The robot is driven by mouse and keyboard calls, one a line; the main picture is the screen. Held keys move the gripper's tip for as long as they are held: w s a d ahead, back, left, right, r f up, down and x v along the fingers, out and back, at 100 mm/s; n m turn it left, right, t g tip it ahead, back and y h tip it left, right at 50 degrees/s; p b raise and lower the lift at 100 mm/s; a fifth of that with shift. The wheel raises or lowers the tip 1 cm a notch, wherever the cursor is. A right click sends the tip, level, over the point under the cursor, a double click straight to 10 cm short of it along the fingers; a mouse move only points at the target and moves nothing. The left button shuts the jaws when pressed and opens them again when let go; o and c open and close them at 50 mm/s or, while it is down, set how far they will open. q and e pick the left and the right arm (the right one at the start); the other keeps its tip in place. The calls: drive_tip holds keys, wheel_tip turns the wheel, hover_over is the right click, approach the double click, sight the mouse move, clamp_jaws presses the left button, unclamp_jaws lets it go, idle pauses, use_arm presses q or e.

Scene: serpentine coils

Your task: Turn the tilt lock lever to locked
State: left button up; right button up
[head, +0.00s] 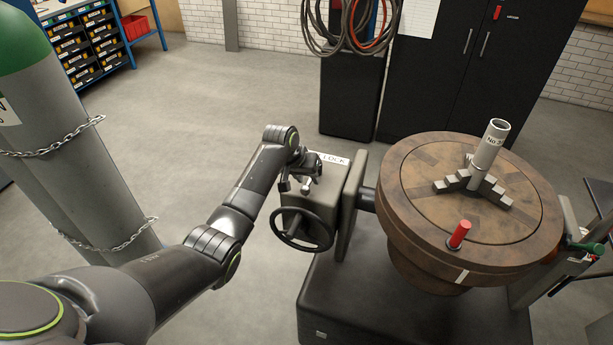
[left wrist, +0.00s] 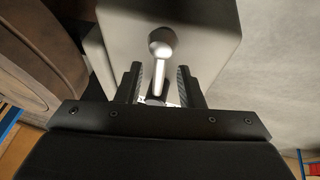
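The tilt lock lever (left wrist: 160,48) shows in the left wrist view as a pale metal stem with a rounded knob, against a grey housing (left wrist: 200,22). My left gripper (left wrist: 159,82) is open, with one finger on each side of the lever's stem and a visible gap on both sides. In the head view my left gripper (head: 301,182) is over the top of the grey housing (head: 328,206), beside a white label (head: 335,160) reading LOCK. The gripper largely hides the lever there, so I cannot tell its exact setting. My right gripper is not in view.
A black handwheel (head: 303,229) is on the housing's front, below my gripper. A round brown table (head: 410,190) carrying a jaw fixture, a grey tube (head: 490,146) and a red peg (head: 459,234) stands to the right. A chained gas cylinder (head: 70,165) stands at left.

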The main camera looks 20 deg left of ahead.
use_arm(q)
drive_tip(key=shift+c, duration=0.4)
clamp_jaws()
